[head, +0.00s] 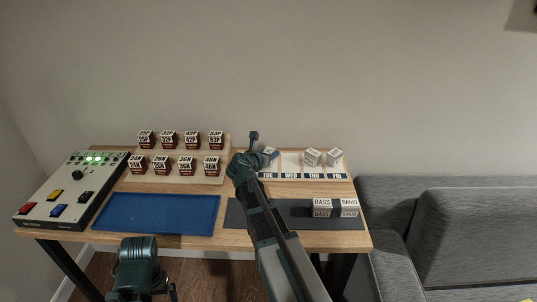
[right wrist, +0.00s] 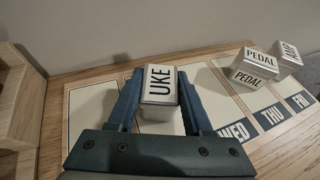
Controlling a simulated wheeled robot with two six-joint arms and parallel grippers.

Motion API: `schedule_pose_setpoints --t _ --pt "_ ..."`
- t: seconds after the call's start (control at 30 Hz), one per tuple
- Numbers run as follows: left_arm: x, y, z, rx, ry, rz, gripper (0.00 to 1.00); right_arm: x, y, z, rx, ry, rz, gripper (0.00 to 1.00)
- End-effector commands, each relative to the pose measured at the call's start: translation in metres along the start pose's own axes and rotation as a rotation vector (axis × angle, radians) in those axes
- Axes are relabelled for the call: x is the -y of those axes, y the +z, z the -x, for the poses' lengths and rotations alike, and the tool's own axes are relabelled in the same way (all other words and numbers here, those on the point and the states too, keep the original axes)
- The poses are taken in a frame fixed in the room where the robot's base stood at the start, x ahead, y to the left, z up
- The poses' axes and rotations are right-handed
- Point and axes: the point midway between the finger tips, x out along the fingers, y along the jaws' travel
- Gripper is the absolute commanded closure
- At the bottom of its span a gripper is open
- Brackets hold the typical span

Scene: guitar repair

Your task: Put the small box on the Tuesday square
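The small white box lettered UKE (right wrist: 158,84) sits between the two fingers of my right gripper (right wrist: 160,88), which look closed against its sides. In the head view the box (head: 270,153) shows just right of my right gripper (head: 258,150), over the TUE column of the day strip. The Tuesday square's label (head: 267,175) shows there; in the right wrist view my gripper hides it. I cannot tell whether the box touches the square. My left gripper (head: 172,291) is low at the front, its fingers mostly hidden.
PEDAL (right wrist: 254,66) and AMP (right wrist: 289,55) boxes stand on the Thursday and Friday squares; Wednesday's is bare. BASS (head: 321,207) and BANJO (head: 348,207) boxes stand on a dark mat. A wooden rack (head: 226,172) of labelled boxes, blue tray (head: 155,213) and control panel (head: 72,190) are left.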

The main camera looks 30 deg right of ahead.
Motion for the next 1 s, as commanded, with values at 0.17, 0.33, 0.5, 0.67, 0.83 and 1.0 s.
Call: schedule_pose_setpoints --t 0.17,0.33,0.5,0.67,0.83,1.0 --pt "0.000 0.000 0.000 0.000 0.000 0.000 0.00 0.000 0.000 0.000 -0.001 0.000 0.000 0.21" --pt "0.000 0.000 0.000 0.000 0.000 0.000 0.00 0.000 0.000 0.000 -0.001 0.000 0.000 0.21" --pt "0.001 0.000 0.005 0.000 0.000 0.000 0.00 0.000 0.005 0.002 -0.001 0.000 0.000 0.21" --pt "0.002 0.001 0.016 0.000 0.000 0.000 0.00 0.002 0.006 0.029 -0.001 0.001 0.001 0.21" --pt "0.003 0.002 0.030 0.000 0.000 0.000 0.00 0.001 0.006 0.066 -0.001 0.003 0.001 0.21" --pt "0.004 0.003 0.042 0.000 0.000 0.000 0.00 0.002 0.005 0.096 -0.001 0.002 0.000 0.21"
